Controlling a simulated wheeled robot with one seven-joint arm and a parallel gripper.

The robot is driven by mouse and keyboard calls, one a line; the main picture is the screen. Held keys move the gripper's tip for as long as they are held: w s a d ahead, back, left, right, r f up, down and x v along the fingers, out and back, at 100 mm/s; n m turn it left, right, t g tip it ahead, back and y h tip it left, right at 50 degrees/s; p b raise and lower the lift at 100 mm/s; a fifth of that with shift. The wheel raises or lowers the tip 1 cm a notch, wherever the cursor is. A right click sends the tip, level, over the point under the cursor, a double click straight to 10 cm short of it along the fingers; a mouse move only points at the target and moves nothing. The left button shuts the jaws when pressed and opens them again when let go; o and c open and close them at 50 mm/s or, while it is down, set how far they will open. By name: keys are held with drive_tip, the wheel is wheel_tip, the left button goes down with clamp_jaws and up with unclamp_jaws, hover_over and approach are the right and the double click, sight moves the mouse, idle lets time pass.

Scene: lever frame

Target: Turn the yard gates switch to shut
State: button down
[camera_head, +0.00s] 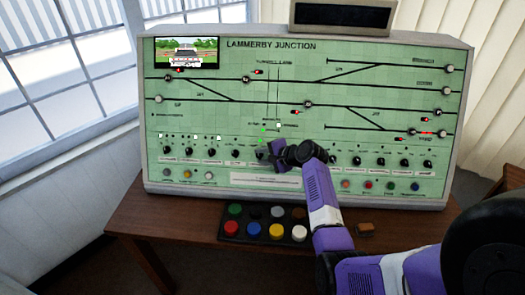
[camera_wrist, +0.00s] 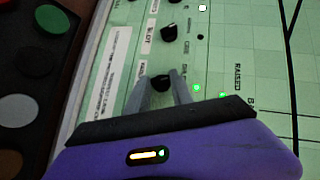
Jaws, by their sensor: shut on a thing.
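My gripper (camera_head: 268,153) is at the middle of the switch row on the green signal panel (camera_head: 215,125). In the wrist view its two grey fingers (camera_wrist: 161,88) are shut on a black rotary switch knob (camera_wrist: 160,81), one on each side. The fingers partly cover the knob and its label, so I cannot read its name or its exact setting. Green lamps (camera_wrist: 196,88) glow near the knob. The word "RAISED" is printed beyond them. In the head view my gripper and arm hide this switch and some neighbours.
Several similar black knobs (camera_head: 212,153) stand in the row on both sides. A dark tray (camera_head: 222,236) of coloured buttons lies on the wooden desk (camera_head: 160,225) in front of the panel. A small brown block (camera_head: 365,229) lies right of my arm. A screen (camera_head: 187,52) shows a road.

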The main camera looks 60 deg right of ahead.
drive_tip(key=shift+w+r+n+g+y+p, duration=0.15)
drive_tip(key=shift+n+g+y+p, duration=0.25)
drive_tip(key=shift+n+g+p, duration=0.6)
drive_tip(key=shift+n, duration=0.3)
drive_tip(key=c, duration=1.1)
unclamp_jaws()
drive_tip(key=shift+r, duration=0.1)
drive_tip(key=shift+b+v, duration=0.65)
drive_tip(key=shift+v, duration=3.2)
